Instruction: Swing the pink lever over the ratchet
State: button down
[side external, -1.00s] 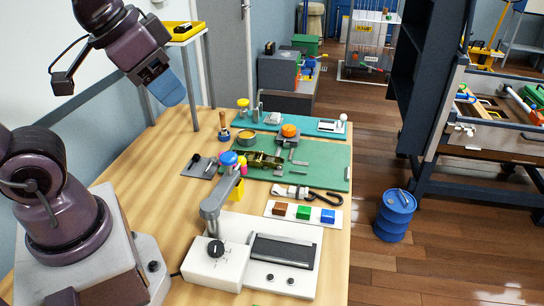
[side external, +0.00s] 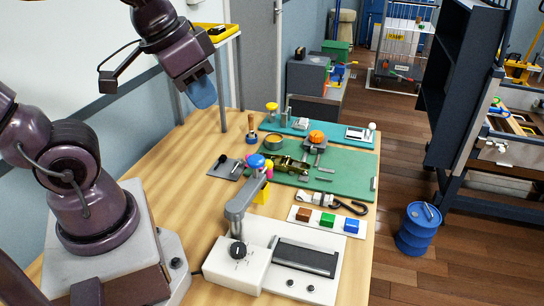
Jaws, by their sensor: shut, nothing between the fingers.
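The olive-gold ratchet (side external: 290,164) lies on the green mat (side external: 345,172) on the wooden table. A small pink part (side external: 268,171), seemingly the pink lever, shows at the ratchet's left end. It is partly hidden behind the blue ball (side external: 256,160) of a grey lever arm, so its angle is hard to tell. My gripper (side external: 203,94), with blue fingertips, is shut and empty. It hangs in the air at the upper left, apart from the ratchet and lever.
A white device with the grey arm (side external: 248,195) and a dark knob (side external: 237,250) stands in front. Red-brown, green and blue blocks (side external: 327,219) sit on a white strip to the right. A dark hook (side external: 350,206) lies behind them. Bare table is free at left.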

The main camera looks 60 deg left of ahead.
jog(key=w+a+f+n+g+y, duration=0.1)
jog(key=w+a+f+n, duration=0.2)
jog(key=a+f, duration=0.3)
jog(key=w+a+f+n, duration=0.3)
jog(key=a+f, duration=0.4)
jog(key=f, duration=0.3)
jog(key=shift+w+a+f+g+y, duration=0.2)
jog(key=shift+w+g+y, duration=0.05)
jog(key=shift+g+y, duration=0.15)
jog(key=x, duration=0.9)
jog(key=shift+f, duration=0.4)
jog(key=w+a, duration=0.1)
jog(key=w, duration=0.1)
jog(key=shift+w+a+f, duration=0.35)
jog(key=shift+a+f, duration=0.05)
jog(key=shift+w+a, duration=0.25)
jog(key=shift+w, duration=0.15)
